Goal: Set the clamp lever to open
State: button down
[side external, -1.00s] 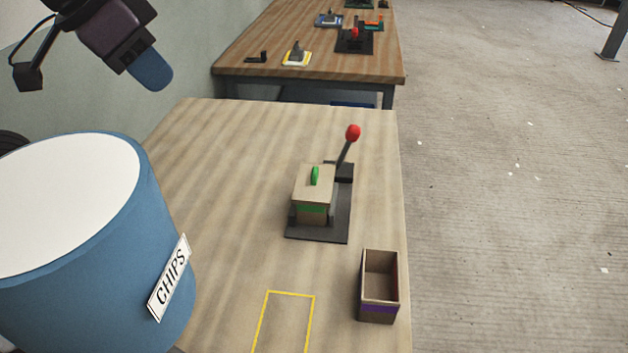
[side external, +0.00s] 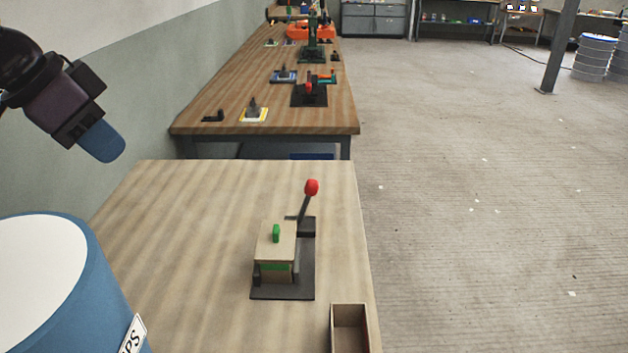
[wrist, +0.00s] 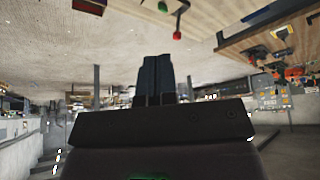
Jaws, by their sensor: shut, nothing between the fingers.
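The clamp stands on a dark base plate (side external: 305,290) on the near table. Its lever (side external: 304,208) is black with a red ball (side external: 312,187), and it stands up, leaning a little to the right. A tan block (side external: 275,245) with a green band and a green knob (side external: 276,233) sits on the plate in front of the lever. In the wrist view the red ball (wrist: 177,35) shows near the top edge. My gripper (side external: 108,146) is shut and empty, high at the left, well apart from the clamp. Its fingertips also show in the wrist view (wrist: 157,62).
A large blue drum (side external: 100,290) with a white top and a partly cut-off label stands at the lower left. An open box (side external: 349,316) sits at the table's right front. A second wooden table (side external: 225,105) behind holds several fixtures. The near table's left part is clear.

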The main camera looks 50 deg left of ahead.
dwell(0.4)
jog(key=c, duration=1.3)
grip_release()
jog(key=shift+a+f, duration=0.15)
jog(key=o, duration=0.5)
jog(key=shift+w+a+f+n+g, duration=0.15)
jog(key=shift+w+a+f+g, duration=0.05)
jog(key=shift+w+f+g, duration=0.25)
jog(key=shift+w+a+f+n+g, duration=0.2)
jog(key=shift+w+f+g, duration=0.15)
jog(key=shift+f, duration=0.15)
jog(key=m+h, duration=0.3)
jog(key=m, duration=0.7)
send_near(311, 180)
jog(key=shift+g, duration=0.4)
jog(key=x, duration=1.2)
jog(key=shift+w+d+r, duration=0.1)
jog(key=shift+w+r, duration=0.05)
jog(key=shift+w, duration=0.2)
grip_shut()
